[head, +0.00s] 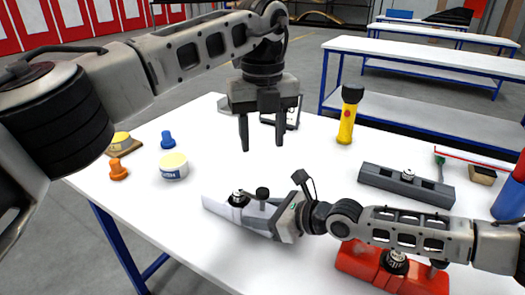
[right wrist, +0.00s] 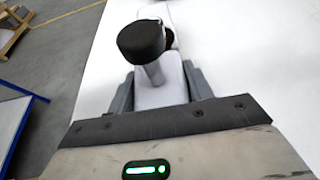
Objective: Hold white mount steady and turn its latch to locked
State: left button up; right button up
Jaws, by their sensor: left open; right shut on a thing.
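The white mount (head: 218,205) lies on the white table in the head view, with a dark round knob (head: 238,198) towards its left end. Its latch, a light post with a black cap (head: 262,192), stands up near the right gripper; the cap (right wrist: 140,42) is large in the right wrist view. My right gripper (head: 262,217) is shut on the mount, its fingers on both sides of the white body (right wrist: 165,92). My left gripper (head: 262,148) is open and empty, pointing down above and behind the latch, apart from it. The right gripper hides part of the mount.
A grey mount (head: 405,185) and a red mount (head: 360,262) lie to the right. A yellow flashlight (head: 346,120) stands behind. A white tin (head: 173,167), orange knob (head: 118,170) and blue knob (head: 167,140) stand at left. The table around the white mount's left end is clear.

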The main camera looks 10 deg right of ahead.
dwell(0.3)
jog(key=o, duration=1.2)
jog(key=shift+c, duration=0.2)
